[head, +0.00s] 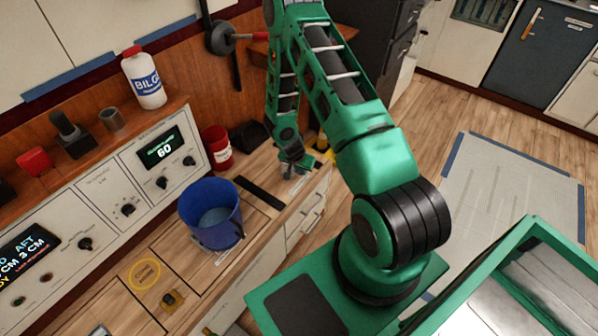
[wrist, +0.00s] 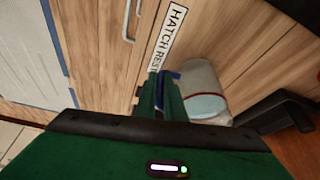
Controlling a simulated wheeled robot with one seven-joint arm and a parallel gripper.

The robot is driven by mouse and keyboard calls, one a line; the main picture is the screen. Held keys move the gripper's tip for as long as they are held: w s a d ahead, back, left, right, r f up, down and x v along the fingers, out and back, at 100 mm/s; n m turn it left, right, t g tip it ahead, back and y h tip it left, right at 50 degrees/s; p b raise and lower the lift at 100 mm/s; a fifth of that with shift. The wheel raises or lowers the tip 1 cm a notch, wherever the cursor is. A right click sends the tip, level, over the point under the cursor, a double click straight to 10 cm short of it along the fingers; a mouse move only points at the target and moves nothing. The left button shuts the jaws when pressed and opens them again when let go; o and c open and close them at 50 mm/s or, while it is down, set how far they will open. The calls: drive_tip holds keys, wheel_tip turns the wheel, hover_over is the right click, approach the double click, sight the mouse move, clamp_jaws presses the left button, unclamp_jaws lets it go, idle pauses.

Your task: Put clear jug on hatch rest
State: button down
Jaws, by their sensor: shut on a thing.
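The clear jug (wrist: 205,85) shows in the wrist view as a pale see-through cylinder, just right of my fingers. A blue part (wrist: 168,75) stands at my fingertips, seemingly its handle. My gripper (wrist: 161,92) is shut on the jug there. A white label reading HATCH REST (wrist: 167,38) is on the wood just beyond my fingertips. In the head view my gripper (head: 294,168) is low over the right end of the wooden counter (head: 285,215). The jug is hard to make out there, and I cannot tell whether it touches the surface.
A blue bucket (head: 212,216) stands on the counter left of my gripper. A red can (head: 217,148) and a dark block (head: 249,136) stand behind it. A black strip (head: 259,193) lies between bucket and gripper. A white bottle (head: 144,79) is on the shelf above the panels.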

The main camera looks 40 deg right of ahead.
drive_tip(key=shift+f, duration=0.15)
drive_tip(key=c, duration=1.8)
unclamp_jaws()
drive_tip(key=shift+f, duration=0.1)
drive_tip(key=shift+c, duration=0.2)
drive_tip(key=shift+r, duration=0.4)
drive_tip(key=v, duration=1.2)
